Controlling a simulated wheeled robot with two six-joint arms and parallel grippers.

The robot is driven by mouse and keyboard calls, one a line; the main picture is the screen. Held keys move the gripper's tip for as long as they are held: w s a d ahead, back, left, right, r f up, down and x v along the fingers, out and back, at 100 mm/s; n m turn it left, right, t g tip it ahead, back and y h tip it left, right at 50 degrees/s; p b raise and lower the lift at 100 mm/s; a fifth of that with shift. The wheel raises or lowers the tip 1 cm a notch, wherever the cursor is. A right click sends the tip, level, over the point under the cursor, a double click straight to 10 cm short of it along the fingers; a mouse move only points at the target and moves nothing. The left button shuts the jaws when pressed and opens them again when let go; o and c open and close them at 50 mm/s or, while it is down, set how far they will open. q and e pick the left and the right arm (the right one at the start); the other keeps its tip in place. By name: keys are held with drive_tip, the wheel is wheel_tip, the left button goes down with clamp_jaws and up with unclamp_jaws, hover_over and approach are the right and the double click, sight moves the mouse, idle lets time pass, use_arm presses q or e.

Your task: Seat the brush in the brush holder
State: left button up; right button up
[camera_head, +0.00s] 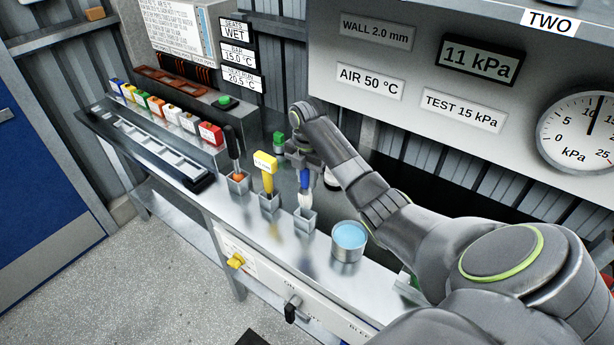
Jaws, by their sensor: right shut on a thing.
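The brush has a blue handle (304,180) and pale bristles (305,201). It is upright, with its bristle end at the mouth of a square grey holder (305,221) on the steel bench. I cannot tell whether it rests on the holder's bottom. My right gripper (303,165) is shut on the brush's handle from above, and its wrist partly hides the handle top. My left gripper is not in view.
Left of the brush, similar holders hold a yellow-handled tool (266,170) and a black-handled tool (233,144). A cup of blue liquid (349,240) stands close on the right. A row of coloured blocks (170,111) and an empty slotted rack (150,145) lie further left.

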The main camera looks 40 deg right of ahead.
sight(307, 197)
drive_tip(key=shift+f, duration=0.1)
drive_tip(key=shift+f, duration=0.35)
drive_tip(key=shift+f, duration=0.15)
drive_tip(key=shift+f, duration=0.45)
drive_tip(key=shift+f, duration=0.1)
idle(0.4)
drive_tip(key=shift+f+b, duration=0.6)
drive_tip(key=shift+f, duration=1.05)
drive_tip(key=shift+f, duration=0.1)
drive_tip(key=shift+f+b, duration=0.65)
drive_tip(key=shift+f, duration=0.45)
